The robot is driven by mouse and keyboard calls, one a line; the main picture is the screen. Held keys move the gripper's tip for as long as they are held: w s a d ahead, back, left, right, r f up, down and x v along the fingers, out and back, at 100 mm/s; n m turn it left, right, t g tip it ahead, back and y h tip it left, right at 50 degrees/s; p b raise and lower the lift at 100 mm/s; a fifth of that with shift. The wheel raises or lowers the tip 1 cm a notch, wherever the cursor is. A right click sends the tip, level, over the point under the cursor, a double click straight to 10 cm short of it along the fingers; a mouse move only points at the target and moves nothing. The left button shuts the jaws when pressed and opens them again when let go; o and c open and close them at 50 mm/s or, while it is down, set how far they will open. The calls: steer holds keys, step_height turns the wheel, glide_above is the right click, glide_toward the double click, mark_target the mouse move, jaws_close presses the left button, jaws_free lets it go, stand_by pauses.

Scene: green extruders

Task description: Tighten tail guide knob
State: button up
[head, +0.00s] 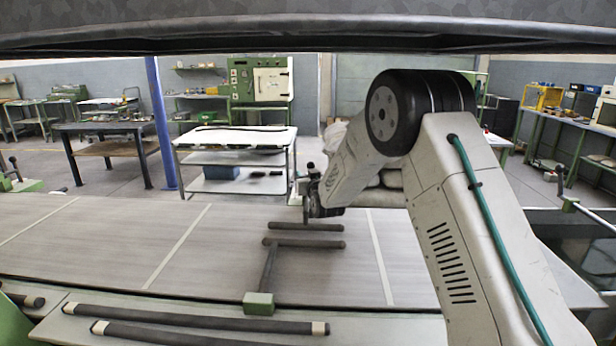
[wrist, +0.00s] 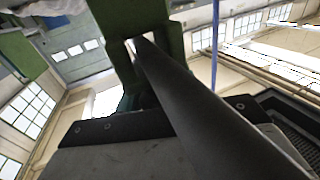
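My arm reaches forward over the table, and my gripper (head: 318,208) is at its far end, small and dark against the wrist. A small dark knob-like part (head: 311,166) shows just left of the wrist; I cannot tell if it is the tail guide knob or whether my gripper touches it. In the wrist view a dark grey bar (wrist: 205,108) runs close to the camera from a green bracket (wrist: 160,25). The fingertips cannot be made out clearly, so their opening is unclear.
A long grey table (head: 100,240) spans the front. Dark horizontal rods (head: 303,243) stand over it on a green-footed post (head: 258,303). Another dark-knobbed lever (head: 560,172) stands at right. A white-topped bench (head: 235,136) and a blue pillar (head: 160,120) are behind. The table's left part is clear.

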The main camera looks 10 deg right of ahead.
steer(key=o, duration=0.3)
steer(key=shift+y, duration=0.3)
